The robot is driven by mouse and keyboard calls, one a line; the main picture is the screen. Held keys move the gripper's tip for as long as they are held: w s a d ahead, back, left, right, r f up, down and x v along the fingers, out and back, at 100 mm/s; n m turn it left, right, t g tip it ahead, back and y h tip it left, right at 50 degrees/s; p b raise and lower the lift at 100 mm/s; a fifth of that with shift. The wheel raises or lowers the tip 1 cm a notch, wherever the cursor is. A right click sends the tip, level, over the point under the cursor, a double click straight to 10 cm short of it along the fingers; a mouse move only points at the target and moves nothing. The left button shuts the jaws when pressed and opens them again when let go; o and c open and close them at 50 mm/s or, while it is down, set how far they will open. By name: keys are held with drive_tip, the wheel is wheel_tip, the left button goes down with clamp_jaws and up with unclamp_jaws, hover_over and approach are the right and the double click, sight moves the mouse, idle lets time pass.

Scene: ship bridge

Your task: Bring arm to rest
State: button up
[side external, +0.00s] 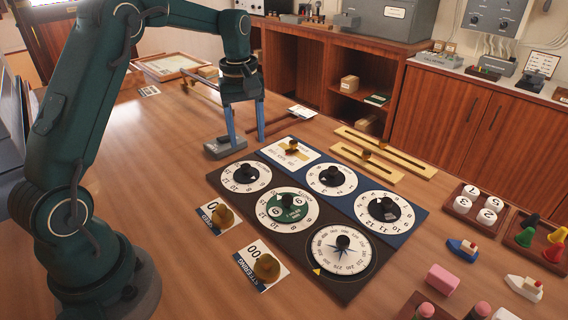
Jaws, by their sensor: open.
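My gripper (247,138) points down over the wooden table, behind the dial board. Its two fingers are spread apart with nothing between them. A small grey block (224,148) sits on the table by the left fingertip; I cannot tell whether they touch. The dial board (333,292) lies in front and to the right of my gripper, with several round numbered dials, a compass dial (343,262) and a white card with a brass knob (291,147). No part of my gripper is over the dials in this view.
Two slotted wooden rails (392,161) lie behind the board. Trays of number dice (466,204) and coloured pawns (528,238), toy boats (463,249) and a pink block (443,279) are at right. Bare table lies left.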

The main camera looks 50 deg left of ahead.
drive_tip(key=s+d+r+m+t, duration=0.3)
drive_tip(key=s+d+r+m, duration=0.3)
drive_tip(key=d+r, duration=0.4)
drive_tip(key=s+d+f+m+t, duration=0.1)
drive_tip(key=s+f+m, duration=0.1)
drive_tip(key=s, duration=0.4)
drive_tip(key=s+d+f+m+t, duration=0.1)
drive_tip(key=s+d+f+m, duration=0.1)
drive_tip(key=s+m, duration=0.3)
drive_tip(key=shift+s+d, duration=0.2)
drive_tip(key=shift+s, duration=0.5)
